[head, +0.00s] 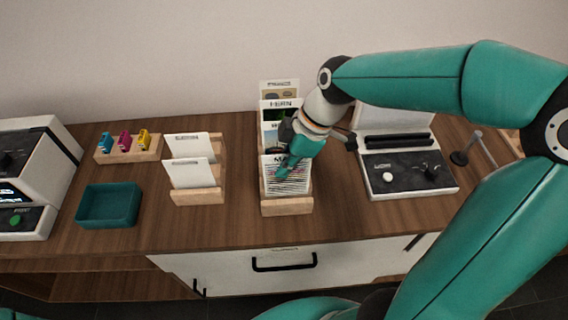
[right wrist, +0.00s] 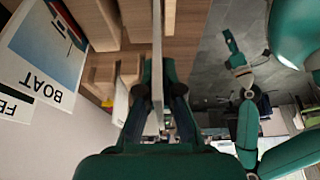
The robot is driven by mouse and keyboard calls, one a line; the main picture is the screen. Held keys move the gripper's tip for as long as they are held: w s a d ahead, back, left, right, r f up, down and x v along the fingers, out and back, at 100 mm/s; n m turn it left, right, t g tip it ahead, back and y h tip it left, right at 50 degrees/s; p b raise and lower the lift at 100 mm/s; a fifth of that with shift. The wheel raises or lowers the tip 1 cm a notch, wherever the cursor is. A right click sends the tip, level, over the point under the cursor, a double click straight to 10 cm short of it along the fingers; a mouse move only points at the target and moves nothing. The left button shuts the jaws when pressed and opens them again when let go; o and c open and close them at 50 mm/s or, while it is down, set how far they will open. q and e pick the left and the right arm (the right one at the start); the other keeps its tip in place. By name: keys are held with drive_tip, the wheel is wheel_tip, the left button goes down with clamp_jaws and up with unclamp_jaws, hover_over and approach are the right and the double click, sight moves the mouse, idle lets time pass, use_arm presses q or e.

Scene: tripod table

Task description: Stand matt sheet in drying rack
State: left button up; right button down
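My right gripper (head: 287,168) is at the front of the middle wooden rack (head: 287,207), right against the front printed sheet (head: 290,186), whose heading starts with "M". In the right wrist view my gripper's fingertips (right wrist: 158,72) close in on both sides of a thin pale sheet (right wrist: 155,118) seen edge-on. The sheet looks upright and low at the rack's front; whether it rests in a slot is hidden. A FERN sheet (head: 280,104) and a BOAT sheet (right wrist: 45,55) stand behind. A small teal part (right wrist: 231,43) may be my left gripper; its state is unclear.
Another wooden rack (head: 197,197) holds white cards. A teal tray (head: 108,204), a block with coloured cartridges (head: 128,148) and a white machine (head: 30,165) stand left. A black-and-white device (head: 410,178) stands close on the right. Bare wood lies between the two racks.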

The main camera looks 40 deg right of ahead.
sight(283, 155)
drive_tip(key=shift+f+b, duration=2.15)
drive_tip(key=shift+f, duration=0.1)
drive_tip(key=c, duration=1.2)
unclamp_jaws()
drive_tip(key=shift+c, duration=0.2)
drive_tip(key=shift+r+p, duration=3.15)
drive_tip(key=shift+r, duration=1.35)
